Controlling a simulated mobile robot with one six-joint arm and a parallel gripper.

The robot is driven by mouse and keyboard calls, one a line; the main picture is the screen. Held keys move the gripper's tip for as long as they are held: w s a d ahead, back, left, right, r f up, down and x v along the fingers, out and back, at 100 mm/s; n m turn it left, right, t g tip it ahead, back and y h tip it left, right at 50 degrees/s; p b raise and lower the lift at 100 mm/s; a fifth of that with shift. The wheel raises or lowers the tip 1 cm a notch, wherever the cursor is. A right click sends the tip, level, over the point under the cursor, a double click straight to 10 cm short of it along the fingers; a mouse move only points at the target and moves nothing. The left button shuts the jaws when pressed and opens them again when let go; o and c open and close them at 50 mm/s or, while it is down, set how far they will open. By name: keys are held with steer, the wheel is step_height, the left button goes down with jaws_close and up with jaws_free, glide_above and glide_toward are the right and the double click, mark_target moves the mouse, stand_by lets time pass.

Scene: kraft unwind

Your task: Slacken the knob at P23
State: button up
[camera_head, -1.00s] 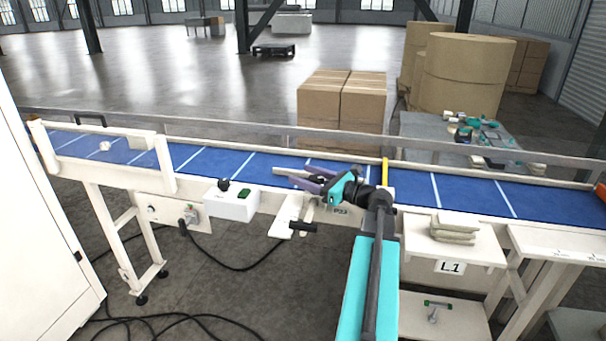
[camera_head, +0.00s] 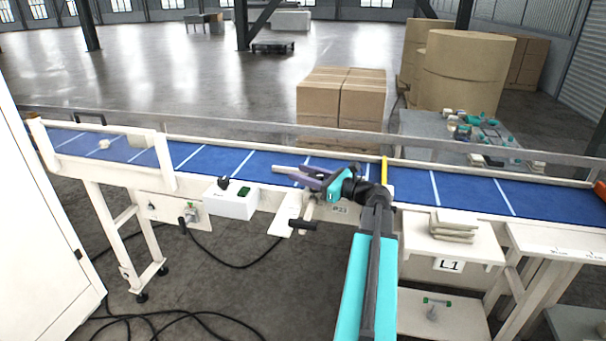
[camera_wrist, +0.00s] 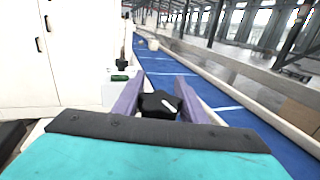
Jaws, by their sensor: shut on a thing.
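A black lobed knob (camera_wrist: 158,104) with a white mark on top sits between the two purple fingers of my gripper (camera_wrist: 158,92) in the wrist view. The fingers are shut on it. In the head view my gripper (camera_head: 304,177) reaches left over the near edge of the blue conveyor. The knob cannot be made out there behind the fingers and teal wrist. A small P23 label (camera_head: 340,210) shows on the conveyor's near side, just below my wrist.
The blue belt (camera_head: 455,190) runs across the view. A crank with a black grip (camera_head: 303,225) hangs just below my gripper. A white control box (camera_head: 231,204) stands to its left, a yellow post (camera_head: 384,170) to its right. A shelf marked L1 (camera_head: 449,265) holds stacked pads.

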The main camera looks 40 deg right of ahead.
mark_target(322, 180)
steer(key=shift+s+a+n+g+y+p, duration=0.1)
steer(key=shift+a+n+g+y+p, duration=0.1)
steer(key=shift+n+y, duration=0.3)
steer(key=shift+s+a+n+g+y+p, duration=0.1)
steer(key=shift+n+g+y+p, duration=0.15)
steer(key=shift+y, duration=0.45)
steer(key=o, duration=1.1)
steer(key=shift+c, duration=0.2)
steer(key=b+v, duration=0.3)
steer(key=v, duration=0.7)
steer(key=shift+f, duration=0.15)
steer(key=shift+b+v, duration=0.35)
steer(key=shift+v, duration=0.7)
